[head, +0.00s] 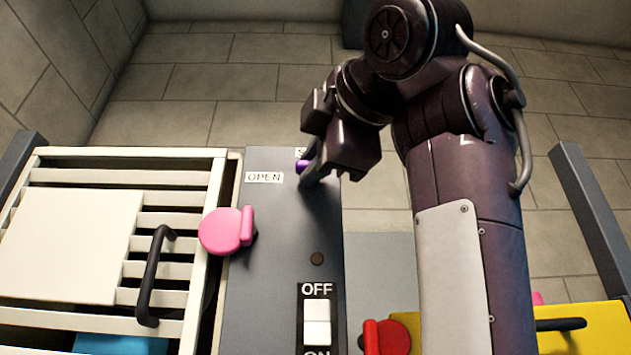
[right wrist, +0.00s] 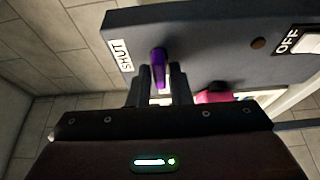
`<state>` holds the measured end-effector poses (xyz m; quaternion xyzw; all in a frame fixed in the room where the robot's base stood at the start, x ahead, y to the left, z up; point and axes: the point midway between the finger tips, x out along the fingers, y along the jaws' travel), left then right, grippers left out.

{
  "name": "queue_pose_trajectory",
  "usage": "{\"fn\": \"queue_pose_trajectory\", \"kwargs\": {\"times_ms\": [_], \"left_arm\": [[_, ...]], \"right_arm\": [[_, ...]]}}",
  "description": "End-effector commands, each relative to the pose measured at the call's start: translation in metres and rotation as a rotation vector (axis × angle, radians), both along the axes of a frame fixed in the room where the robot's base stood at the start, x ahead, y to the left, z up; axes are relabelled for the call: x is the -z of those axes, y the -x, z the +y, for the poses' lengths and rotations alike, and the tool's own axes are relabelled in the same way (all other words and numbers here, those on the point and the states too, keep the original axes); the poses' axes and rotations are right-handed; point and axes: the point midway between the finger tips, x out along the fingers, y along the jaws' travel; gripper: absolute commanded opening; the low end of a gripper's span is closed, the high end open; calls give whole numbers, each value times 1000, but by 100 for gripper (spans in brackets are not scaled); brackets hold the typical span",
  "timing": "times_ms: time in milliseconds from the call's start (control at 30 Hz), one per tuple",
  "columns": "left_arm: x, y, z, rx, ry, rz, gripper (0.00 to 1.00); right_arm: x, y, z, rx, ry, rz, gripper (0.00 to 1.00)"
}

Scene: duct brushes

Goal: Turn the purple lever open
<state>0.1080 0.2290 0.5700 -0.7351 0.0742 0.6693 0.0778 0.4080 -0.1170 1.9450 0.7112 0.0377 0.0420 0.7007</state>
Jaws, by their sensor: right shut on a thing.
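The purple lever (head: 302,160) is at the upper part of the dark grey panel (head: 280,225), largely hidden by my right gripper (head: 312,172). In the right wrist view the purple lever (right wrist: 158,62) shows between the two fingers of the gripper (right wrist: 160,88), which is shut on it. The OPEN label (head: 264,177) is left of the lever. The SHUT label (right wrist: 120,55) is readable in the right wrist view and mostly hidden in the head view. My left gripper is not in view.
A pink knob (head: 226,231) sits at the panel's left edge, beside a white slatted frame (head: 170,200) with a black handle (head: 152,275). A white ON/OFF switch (head: 317,323) is low on the panel. A red part (head: 386,337) and yellow box (head: 608,325) are at lower right.

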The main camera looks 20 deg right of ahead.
Motion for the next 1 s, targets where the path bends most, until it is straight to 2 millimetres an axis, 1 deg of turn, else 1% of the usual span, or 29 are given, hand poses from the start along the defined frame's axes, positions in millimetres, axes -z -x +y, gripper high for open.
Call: {"fn": "queue_pose_trajectory", "kwargs": {"times_ms": [567, 600, 700, 1000], "left_arm": [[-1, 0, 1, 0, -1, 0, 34], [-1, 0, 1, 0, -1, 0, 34], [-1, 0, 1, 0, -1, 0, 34], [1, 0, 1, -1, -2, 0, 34]], "right_arm": [[-1, 0, 0, -1, 31, 8, 0], [-1, 0, 0, -1, 30, 8, 21], [-1, 0, -1, 0, 30, 8, 34], [0, 2, -1, 0, 29, 8, 34]]}}
